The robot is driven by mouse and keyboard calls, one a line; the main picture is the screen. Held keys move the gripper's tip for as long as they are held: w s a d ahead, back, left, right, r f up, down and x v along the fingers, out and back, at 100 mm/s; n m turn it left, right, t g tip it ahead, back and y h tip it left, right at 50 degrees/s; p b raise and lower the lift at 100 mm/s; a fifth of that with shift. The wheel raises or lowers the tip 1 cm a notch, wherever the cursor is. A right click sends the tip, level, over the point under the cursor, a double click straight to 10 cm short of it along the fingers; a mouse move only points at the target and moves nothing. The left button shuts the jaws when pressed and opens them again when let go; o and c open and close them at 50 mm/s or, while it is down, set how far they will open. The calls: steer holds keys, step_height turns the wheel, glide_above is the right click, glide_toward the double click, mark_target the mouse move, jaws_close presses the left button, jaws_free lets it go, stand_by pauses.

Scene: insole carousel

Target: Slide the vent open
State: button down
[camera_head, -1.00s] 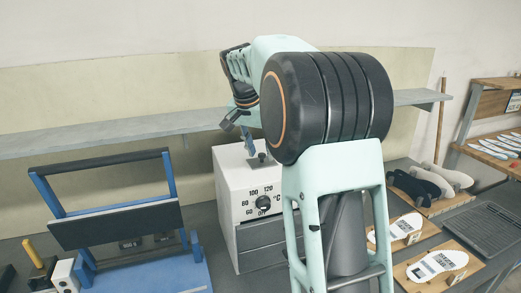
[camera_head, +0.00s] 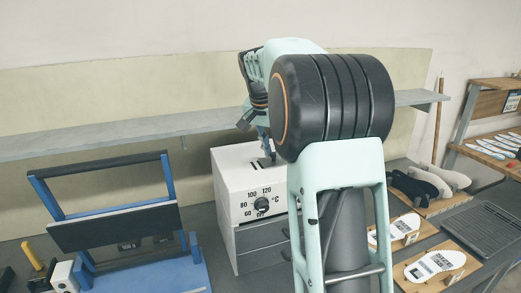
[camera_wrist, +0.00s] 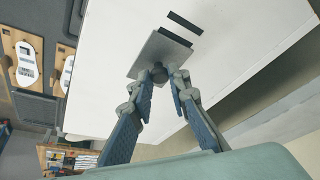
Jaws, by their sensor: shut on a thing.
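The vent is a grey plate (camera_wrist: 147,57) with a small dark round knob (camera_wrist: 159,72), on top of the white box (camera_wrist: 105,60). My gripper (camera_wrist: 164,76) has its fingertips closed in at the knob, one on each side, and is shut on it. One dark slot (camera_wrist: 185,22) lies clear of the plate; a second slot (camera_wrist: 175,38) shows along the plate's edge. In the head view, the white box (camera_head: 234,190) stands on a grey drawer unit, with my gripper (camera_head: 267,154) at its top. The knob is hard to make out there.
The box front has a black temperature dial (camera_head: 262,205). A grey shelf (camera_head: 120,137) runs behind my arm. A blue frame (camera_head: 115,215) stands at left. Boards with insoles (camera_head: 433,265) and dark shoes (camera_head: 412,185) are at right.

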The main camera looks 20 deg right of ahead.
steer(key=shift+d, duration=1.1)
steer(key=c, duration=1.8)
jaws_free()
steer(key=shift+d, duration=0.15)
steer(key=shift+r, duration=0.1)
steer(key=v, duration=1.2)
